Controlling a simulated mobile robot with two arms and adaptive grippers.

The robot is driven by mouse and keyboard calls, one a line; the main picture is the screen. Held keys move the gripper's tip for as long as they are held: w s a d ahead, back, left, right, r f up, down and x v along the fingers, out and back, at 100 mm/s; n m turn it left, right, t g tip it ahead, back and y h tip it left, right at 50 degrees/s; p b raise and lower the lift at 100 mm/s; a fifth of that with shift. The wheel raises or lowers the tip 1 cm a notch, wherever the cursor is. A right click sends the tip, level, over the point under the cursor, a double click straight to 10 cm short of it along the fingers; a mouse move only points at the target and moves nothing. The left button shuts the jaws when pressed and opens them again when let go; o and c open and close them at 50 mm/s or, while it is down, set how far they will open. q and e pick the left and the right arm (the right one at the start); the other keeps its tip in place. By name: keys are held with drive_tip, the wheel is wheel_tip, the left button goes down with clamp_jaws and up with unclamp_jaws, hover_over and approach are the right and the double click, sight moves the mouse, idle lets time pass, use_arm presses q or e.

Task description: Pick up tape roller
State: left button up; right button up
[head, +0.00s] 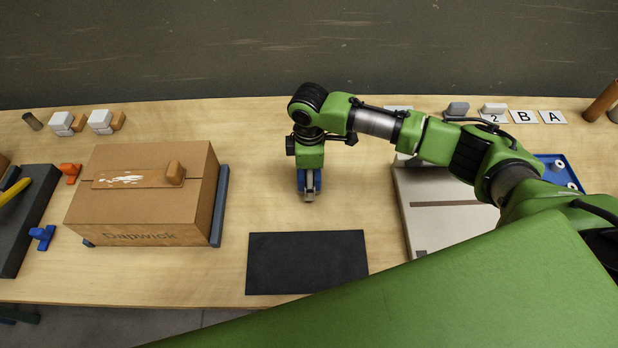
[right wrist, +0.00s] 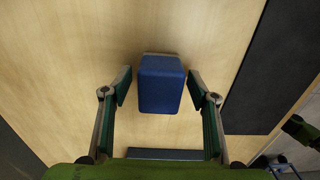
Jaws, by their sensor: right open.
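A blue block-shaped thing, which appears to be the tape roller (right wrist: 161,84), stands on the wooden table with a thin grey edge behind it. My right gripper (right wrist: 163,88) is above it in the right wrist view, with one open finger on each side and a visible gap to both. In the head view my right gripper (head: 309,188) points down at the middle of the table and hides most of the roller. Whether the fingers reach down to its height is hard to tell. My left gripper is not in view.
A cardboard box (head: 140,212) stands to the left, with a blue-grey bar (head: 220,205) along its side. A black mat (head: 306,262) lies in front of the gripper. A pale flat box (head: 446,220) lies to the right, partly under my arm. Lettered cards (head: 522,117) line the back.

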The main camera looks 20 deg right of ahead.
drive_tip(key=c, duration=1.4)
drive_tip(key=shift+o, duration=0.2)
drive_tip(key=shift+r, duration=0.1)
drive_tip(key=shift+w+r+b, duration=0.1)
drive_tip(key=shift+r+b, duration=0.25)
drive_tip(key=shift+r, duration=0.25)
drive_tip(key=s+a+r+b, duration=0.2)
drive_tip(key=s+a+r, duration=0.6)
drive_tip(key=s+r, duration=0.3)
drive_tip(key=shift+s+r, duration=0.25)
drive_tip(key=shift+r, duration=0.1)
drive_tip(key=shift+a, duration=0.1)
drive_tip(key=shift+o, duration=1.4)
